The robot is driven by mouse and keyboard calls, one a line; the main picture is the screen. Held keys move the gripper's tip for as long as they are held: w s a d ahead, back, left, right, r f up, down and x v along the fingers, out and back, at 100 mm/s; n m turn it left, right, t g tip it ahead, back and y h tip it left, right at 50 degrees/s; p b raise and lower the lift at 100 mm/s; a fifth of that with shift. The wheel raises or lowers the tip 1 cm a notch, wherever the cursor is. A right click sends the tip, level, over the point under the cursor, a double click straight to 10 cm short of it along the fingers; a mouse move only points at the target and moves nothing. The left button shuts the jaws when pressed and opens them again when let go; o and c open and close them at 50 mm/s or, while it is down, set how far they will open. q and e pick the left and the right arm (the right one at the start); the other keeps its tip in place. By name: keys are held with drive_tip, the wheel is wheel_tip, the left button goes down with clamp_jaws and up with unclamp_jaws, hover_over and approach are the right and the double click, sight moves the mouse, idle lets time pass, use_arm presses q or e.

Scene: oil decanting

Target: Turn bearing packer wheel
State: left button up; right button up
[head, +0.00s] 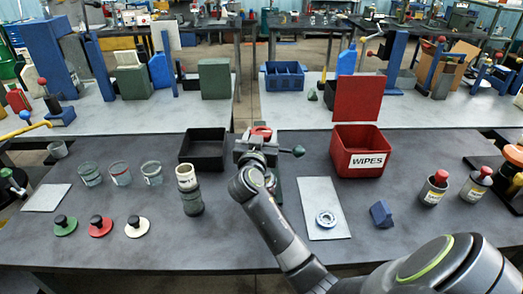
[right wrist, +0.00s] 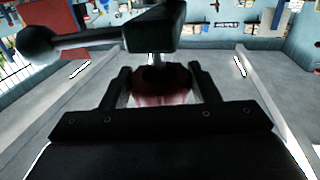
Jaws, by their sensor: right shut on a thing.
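My right gripper (head: 258,160) reaches up to a grey clamp-like device (head: 242,143) at the middle of the bench. The device has a red part on top (head: 261,132) and a lever with a dark green ball (head: 298,150). In the right wrist view, my right gripper (right wrist: 162,84) is shut on a dark red round part (right wrist: 164,96). The view is dark, and I cannot tell for sure which device is the bearing packer. My left gripper is out of view.
A black bin (head: 203,150) stands left of the device, and a red WIPES bin (head: 358,152) right of it. A bearing (head: 327,218) lies on a pale mat (head: 320,195) beside a blue block (head: 381,214). Cups and coloured knobbed discs (head: 100,228) are at left.

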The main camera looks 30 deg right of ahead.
drive_tip(key=m+g+h+b, duration=0.1)
drive_tip(key=b, duration=0.1)
drive_tip(key=m+g+h+b, duration=0.1)
drive_tip(key=g, duration=0.1)
drive_tip(key=m+g+h+b, duration=0.1)
drive_tip(key=b, duration=0.1)
drive_tip(key=shift+w+a+f+m+g+h+b, duration=0.1)
drive_tip(key=shift+f+m+g+h+b, duration=0.2)
drive_tip(key=shift+m+g+b, duration=0.1)
drive_tip(key=shift+r+m+g+h+b, duration=0.25)
drive_tip(key=shift+m+g+h+b, duration=0.25)
drive_tip(key=shift+m+g+b, duration=0.35)
drive_tip(key=o, duration=1)
